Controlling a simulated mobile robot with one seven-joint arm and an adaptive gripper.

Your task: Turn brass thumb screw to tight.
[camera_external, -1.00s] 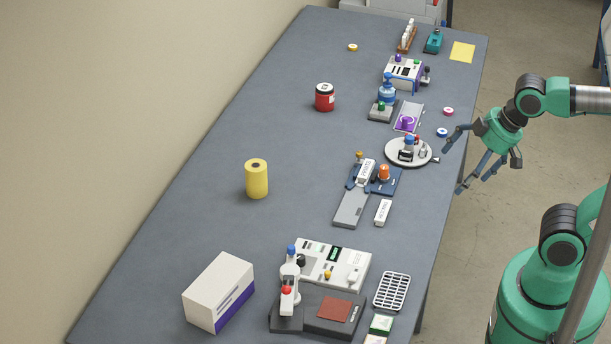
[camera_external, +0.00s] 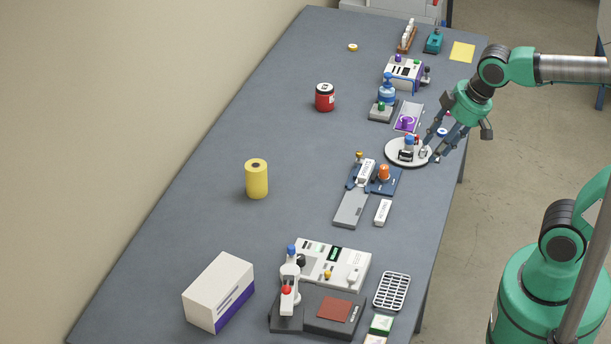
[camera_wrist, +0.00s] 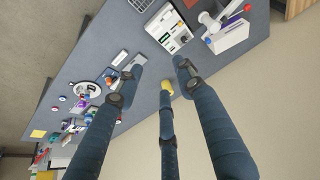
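A small brass-coloured knob (camera_external: 359,155), which looks like the brass thumb screw, stands at the upper left of a blue fixture (camera_external: 384,186). The fixture also carries a white labelled block (camera_external: 366,171) and an orange knob (camera_external: 384,172). Whether the screw is tight cannot be told. My gripper (camera_external: 434,146) is above the table's right edge, by the round white plate and to the right of the screw. Its fingers are spread and nothing is between them. In the wrist view my gripper (camera_wrist: 160,78) also shows spread, empty fingers; the screw is too small to make out there.
The round white plate (camera_external: 391,158) with small parts stands just behind the fixture. A grey plate (camera_external: 350,209) and a white block (camera_external: 383,212) lie in front. A yellow roll (camera_external: 257,180) and red jar (camera_external: 325,98) stand left, with clear table around them.

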